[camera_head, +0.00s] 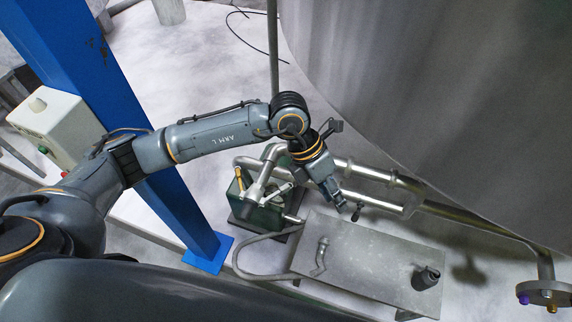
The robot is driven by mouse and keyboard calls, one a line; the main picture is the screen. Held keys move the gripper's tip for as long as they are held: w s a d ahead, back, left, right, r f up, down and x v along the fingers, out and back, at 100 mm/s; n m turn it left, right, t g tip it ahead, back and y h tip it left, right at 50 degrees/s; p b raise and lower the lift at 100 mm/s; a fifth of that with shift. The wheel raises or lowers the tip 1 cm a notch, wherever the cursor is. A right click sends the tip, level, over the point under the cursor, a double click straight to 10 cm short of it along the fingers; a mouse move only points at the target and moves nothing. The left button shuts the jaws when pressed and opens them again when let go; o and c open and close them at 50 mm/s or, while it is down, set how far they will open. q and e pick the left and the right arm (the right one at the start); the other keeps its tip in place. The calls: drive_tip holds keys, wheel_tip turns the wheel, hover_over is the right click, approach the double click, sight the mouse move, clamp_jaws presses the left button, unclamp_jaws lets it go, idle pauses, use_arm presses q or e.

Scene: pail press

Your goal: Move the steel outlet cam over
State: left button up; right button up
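A steel lever (277,191) lies across the top of a dark green box-shaped unit (262,216), beside a yellow-handled lever (240,180). I cannot tell for sure which steel part is the outlet cam. My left gripper (347,209) points down and right, at the steel pipes near the bench's back edge. It is right of the steel lever and apart from it in the picture. A small dark-ended part (357,213) shows by its fingertips; I cannot tell whether they touch it. My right gripper is not in view.
A grey metal bench (370,262) bears a bent steel fitting (320,257) and a dark cup-like part (426,277). A large steel tank (450,90) fills the upper right. A blue post (130,130) stands left. A grey hose (245,262) curves along the floor.

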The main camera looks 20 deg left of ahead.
sight(286, 185)
use_arm(q)
drive_tip(key=w+a+y, duration=0.1)
drive_tip(key=a+y, duration=0.1)
drive_tip(key=a, duration=0.2)
drive_tip(key=w+a+f+y, duration=0.1)
drive_tip(key=w+a+y, duration=0.1)
drive_tip(key=a, duration=0.2)
drive_tip(key=w+a+t+y, duration=0.1)
drive_tip(key=w+a, duration=0.1)
drive_tip(key=a, duration=0.2)
drive_tip(key=shift+a+f+n+y, duration=0.1)
drive_tip(key=shift+f+n+y, duration=0.2)
drive_tip(key=shift+y, duration=0.1)
wheel_tip(286, 185, down, 7)
drive_tip(key=b, duration=0.4)
drive_tip(key=shift+r+b, duration=0.1)
drive_tip(key=shift+b, duration=0.2)
drive_tip(key=shift+f+b, duration=0.55)
drive_tip(key=shift+b, duration=0.15)
drive_tip(key=shift+r, duration=0.15)
drive_tip(key=c, duration=0.7)
drive_tip(key=shift+o, duration=0.2)
drive_tip(key=shift+d, duration=0.2)
